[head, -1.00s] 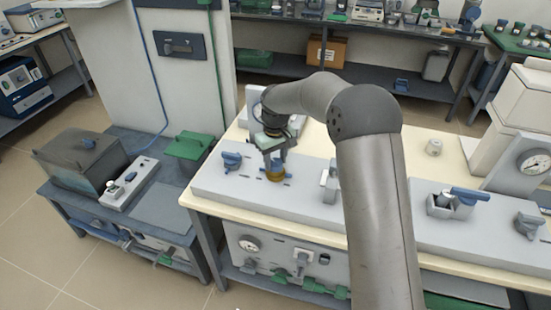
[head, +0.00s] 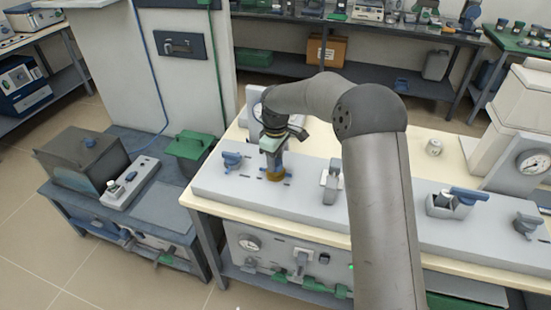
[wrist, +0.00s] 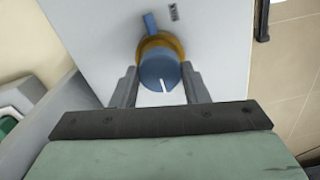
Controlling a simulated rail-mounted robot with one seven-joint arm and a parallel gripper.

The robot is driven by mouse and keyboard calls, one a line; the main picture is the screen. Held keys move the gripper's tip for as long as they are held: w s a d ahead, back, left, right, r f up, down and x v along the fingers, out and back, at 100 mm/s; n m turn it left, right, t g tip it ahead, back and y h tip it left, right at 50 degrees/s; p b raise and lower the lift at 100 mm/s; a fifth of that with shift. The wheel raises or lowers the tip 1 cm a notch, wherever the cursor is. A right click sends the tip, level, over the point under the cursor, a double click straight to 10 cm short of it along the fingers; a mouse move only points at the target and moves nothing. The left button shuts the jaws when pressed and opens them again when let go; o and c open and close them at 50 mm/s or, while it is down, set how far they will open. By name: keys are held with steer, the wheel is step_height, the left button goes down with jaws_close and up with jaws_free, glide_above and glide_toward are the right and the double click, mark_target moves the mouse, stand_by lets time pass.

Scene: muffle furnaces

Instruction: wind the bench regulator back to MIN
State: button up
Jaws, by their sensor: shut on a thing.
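The bench regulator is a round blue knob (wrist: 160,72) with a white pointer line, set in a brass-coloured collar (wrist: 178,46). In the wrist view the line points towards the bottom, slightly right. A blue tab (wrist: 150,24) stands beyond the collar, and a small dark label (wrist: 173,12) beside it is too small to read surely. In the head view the collar (head: 275,176) shows on the grey panel below my gripper (head: 272,164). My gripper points down, shut on the knob, with one finger on each side; it also shows in the wrist view (wrist: 158,69).
The grey panel (head: 225,190) lies on a cream bench. A blue valve handle (head: 232,160) stands left of my gripper and a grey upright lever (head: 331,180) stands to its right. A blue-handled fitting (head: 462,196) sits farther right.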

steer(key=shift+r, duration=0.1)
steer(key=o, duration=1)
step_height(320, 180, up, 17)
steer(key=shift+r+b, duration=0.2)
steer(key=shift+b, duration=0.1)
steer(key=s+d+m, duration=0.3)
steer(key=s+d, duration=0.3)
steer(key=s, duration=0.3)
steer(key=s+d+m, duration=0.3)
steer(key=s+d, duration=0.2)
steer(key=s, duration=0.4)
steer(key=s+d+f+m, duration=0.2)
steer(key=s+f, duration=0.1)
steer(key=s, duration=0.3)
steer(key=s+d+f+m, duration=0.2)
steer(key=s+f, duration=0.1)
steer(key=s, duration=0.3)
steer(key=s+d+f+m, duration=0.2)
steer(key=s+f, duration=0.1)
steer(key=s, duration=0.3)
steer(key=shift+s+d+m, duration=0.1)
steer(key=shift+m, duration=0.3)
